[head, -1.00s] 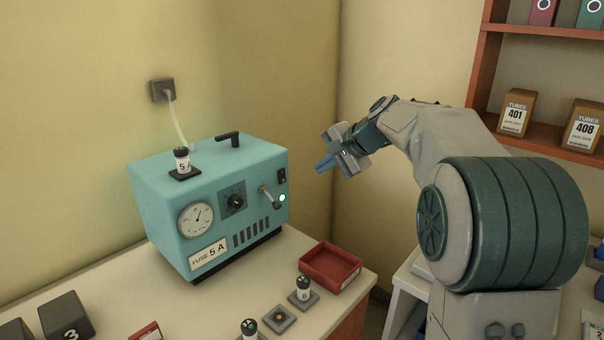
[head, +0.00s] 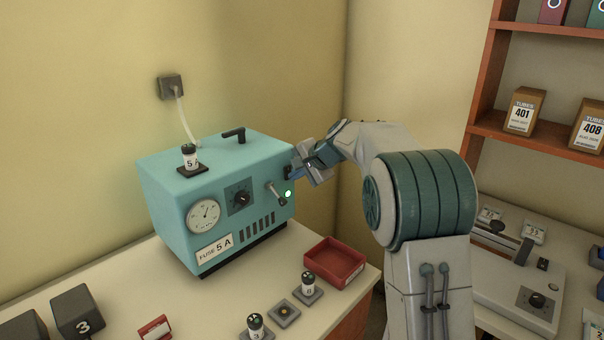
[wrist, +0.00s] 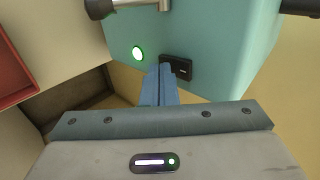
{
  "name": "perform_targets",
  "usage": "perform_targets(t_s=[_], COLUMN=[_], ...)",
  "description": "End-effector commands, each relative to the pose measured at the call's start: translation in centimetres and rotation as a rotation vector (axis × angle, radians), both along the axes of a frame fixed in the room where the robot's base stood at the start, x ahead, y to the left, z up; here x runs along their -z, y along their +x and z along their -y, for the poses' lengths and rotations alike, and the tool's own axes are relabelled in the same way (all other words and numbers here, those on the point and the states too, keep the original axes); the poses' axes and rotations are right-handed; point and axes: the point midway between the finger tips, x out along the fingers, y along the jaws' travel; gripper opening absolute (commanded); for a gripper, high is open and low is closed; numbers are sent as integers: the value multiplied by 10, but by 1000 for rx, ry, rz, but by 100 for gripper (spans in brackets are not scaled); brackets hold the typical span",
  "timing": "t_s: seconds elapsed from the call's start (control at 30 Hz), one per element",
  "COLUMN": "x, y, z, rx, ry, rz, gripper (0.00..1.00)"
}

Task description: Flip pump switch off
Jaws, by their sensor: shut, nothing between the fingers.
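The teal pump box (head: 165,205) stands on the bench, with a gauge, a dial and a "FUSE 5 A" label on its front. Its black switch (wrist: 180,68) is at the front's right edge, beside a lit green lamp (head: 288,194), which also shows in the wrist view (wrist: 138,53). My gripper (head: 297,174) is shut and empty, its blue fingertips (wrist: 160,77) at the switch in the wrist view. They overlap the switch's edge there; I cannot tell whether they touch it. In the head view the gripper hides the switch.
A metal lever (head: 275,192) sticks out left of the lamp. A red tray (head: 335,262) and several fuse holders, one a black-capped fuse (head: 308,284), are on the bench in front. A wall socket (head: 171,87) feeds a white cable behind the box.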

Motion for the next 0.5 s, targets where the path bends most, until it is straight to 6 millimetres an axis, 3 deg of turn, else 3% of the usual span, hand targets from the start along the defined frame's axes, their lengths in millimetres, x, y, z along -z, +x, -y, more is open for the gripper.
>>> perform_targets(t_s=[0.5], x=[5], y=[3], z=[-2], rx=[1], ry=[34], rz=[34], gripper=[0])
